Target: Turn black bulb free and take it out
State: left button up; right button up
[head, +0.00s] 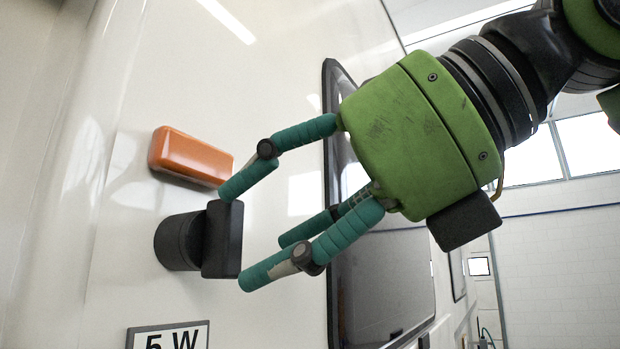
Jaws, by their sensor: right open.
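The black bulb (180,241) sticks out from the cream motorhome wall. It has a round base at the wall and a flat, upright black grip piece (222,240) at its outer end. My right gripper (243,236) comes in from the upper right with its green body and teal fingers. Its fingers are spread, one above and two below, with the tips around the outer edge of the black grip piece. I cannot tell whether any finger touches it. My left gripper is not in view.
An orange marker lamp (190,157) sits on the wall just above the bulb, close to the upper finger. A "5 W" sign (168,336) is on the wall below. A dark window (385,285) lies to the right, behind the fingers.

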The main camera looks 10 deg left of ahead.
aim_at(229, 246)
jog(key=x, duration=0.4)
jog(key=shift+a+r, duration=0.15)
jog(key=shift+r, duration=0.2)
jog(key=shift+f, duration=0.1)
jog(key=shift+s+d, duration=0.1)
jog(key=shift+d, duration=0.35)
jog(key=shift+c, duration=0.8)
grip_shut()
jog(key=c, duration=0.8)
grip_release()
jog(key=shift+c, duration=0.2)
grip_shut()
jog(key=shift+n+t, duration=0.4)
jog(key=shift+n, duration=0.2)
jog(key=n+t, duration=0.2)
jog(key=shift+f+n+h, duration=0.2)
jog(key=shift+n+h, duration=0.1)
jog(key=shift+n, duration=0.1)
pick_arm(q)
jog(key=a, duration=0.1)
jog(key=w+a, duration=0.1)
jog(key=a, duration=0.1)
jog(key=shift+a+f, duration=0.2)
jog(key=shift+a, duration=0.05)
pick_arm(e)
jog(key=shift+w+r+n, duration=0.15)
jog(key=shift+w+n, duration=0.05)
jog(key=shift+n, duration=0.2)
